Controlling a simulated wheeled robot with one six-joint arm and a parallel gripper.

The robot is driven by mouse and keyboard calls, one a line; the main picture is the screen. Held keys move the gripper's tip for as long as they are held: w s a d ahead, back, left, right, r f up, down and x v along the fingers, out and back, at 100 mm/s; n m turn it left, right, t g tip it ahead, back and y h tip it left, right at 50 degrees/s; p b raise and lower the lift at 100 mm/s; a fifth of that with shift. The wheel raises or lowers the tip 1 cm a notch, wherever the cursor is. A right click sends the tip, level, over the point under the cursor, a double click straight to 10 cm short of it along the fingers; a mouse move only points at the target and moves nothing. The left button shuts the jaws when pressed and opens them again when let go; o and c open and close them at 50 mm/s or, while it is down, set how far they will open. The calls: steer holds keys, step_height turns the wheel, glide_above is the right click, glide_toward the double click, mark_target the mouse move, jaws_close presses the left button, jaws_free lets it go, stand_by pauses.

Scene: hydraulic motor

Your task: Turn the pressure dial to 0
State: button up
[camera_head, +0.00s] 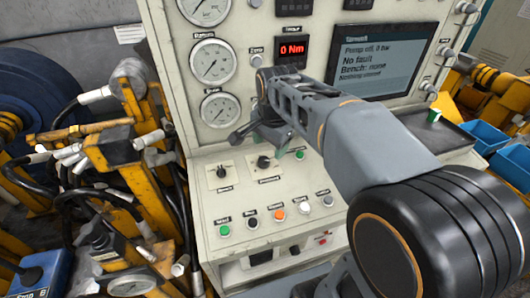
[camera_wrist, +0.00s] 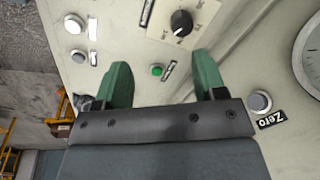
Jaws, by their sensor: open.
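Two black rotary dials sit on the sloping lower panel in the head view, a left dial (camera_head: 222,172) and a right dial (camera_head: 263,162). Their labels are too blurred to read surely. One black dial (camera_wrist: 181,22) on a pale scale plate shows at the top of the wrist view, beyond my fingertips and apart from them. Its scale numbers are not readable. My gripper (camera_head: 258,132) hangs in front of the panel, above the dials. In the wrist view its green fingers (camera_wrist: 163,72) are apart and empty, with a small green button (camera_wrist: 157,71) visible between them.
A Zero button (camera_wrist: 260,102) lies right of my fingers. Gauges (camera_head: 212,61), a red 0 Nm display (camera_head: 292,49) and a screen (camera_head: 382,60) reading pump off, no fault are above. Several buttons (camera_head: 278,215) line the lower panel. Yellow machinery (camera_head: 115,150) stands left.

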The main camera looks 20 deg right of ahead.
mark_target(264, 159)
steer(key=w+r+m, duration=0.2)
steer(key=w+m, duration=0.3)
steer(key=shift+g, duration=0.4)
steer(key=f, duration=0.4)
steer(key=f+p, duration=0.1)
steer(key=f, duration=0.3)
steer(key=w+f, duration=0.1)
steer(key=f, duration=0.4)
steer(key=shift+d, duration=0.2)
steer(key=shift+c, duration=0.4)
steer(key=c, duration=0.8)
steer(key=shift+c, duration=0.2)
